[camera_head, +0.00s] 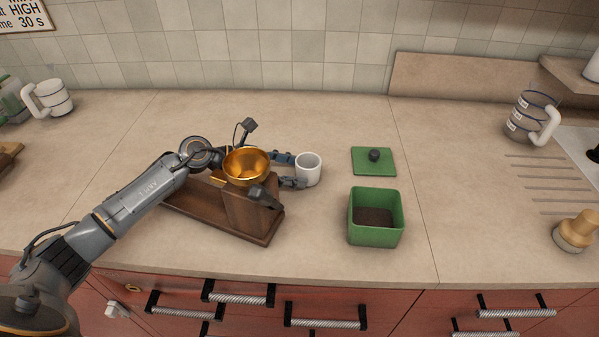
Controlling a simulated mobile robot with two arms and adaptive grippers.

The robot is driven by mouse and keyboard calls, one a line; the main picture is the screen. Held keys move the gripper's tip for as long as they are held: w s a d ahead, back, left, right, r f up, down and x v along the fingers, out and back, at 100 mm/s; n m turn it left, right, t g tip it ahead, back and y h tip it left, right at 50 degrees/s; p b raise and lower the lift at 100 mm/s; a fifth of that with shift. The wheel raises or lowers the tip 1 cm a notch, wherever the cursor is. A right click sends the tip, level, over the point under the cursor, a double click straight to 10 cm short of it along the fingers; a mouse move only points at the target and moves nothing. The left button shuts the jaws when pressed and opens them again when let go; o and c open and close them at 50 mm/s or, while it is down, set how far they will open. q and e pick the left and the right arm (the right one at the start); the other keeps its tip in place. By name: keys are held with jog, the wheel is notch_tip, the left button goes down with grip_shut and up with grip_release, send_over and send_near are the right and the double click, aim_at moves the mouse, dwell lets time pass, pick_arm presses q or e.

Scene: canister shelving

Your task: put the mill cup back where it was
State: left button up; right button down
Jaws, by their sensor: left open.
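A small white cup (309,170), which looks like the mill cup, stands upright on the counter to the right of the mill. The mill (249,213) has a dark wooden body and base, a gold bowl on top and a dark crank. My left gripper (298,170) reaches past the mill from behind it. Its fingers are open, at the cup's left side, one farther back and one nearer. I cannot tell whether they touch the cup. The mill hides part of the gripper and wrist. My right gripper is out of view.
A green open canister (376,234) with dark contents stands right of the mill. Its green lid (366,162) with a black knob lies behind it. A wooden-handled brush (575,232) is at right. The back middle counter is clear.

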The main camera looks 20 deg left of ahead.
aim_at(296, 173)
pick_arm(q)
jog(key=v, duration=0.2)
jog(key=b+v, duration=0.1)
jog(key=v, duration=0.1)
jog(key=shift+s+a+f, duration=0.1)
jog(key=shift+s+a, duration=0.1)
jog(key=shift+a, duration=0.1)
jog(key=shift+s+a+r, duration=0.3)
jog(key=shift+a+r, duration=0.1)
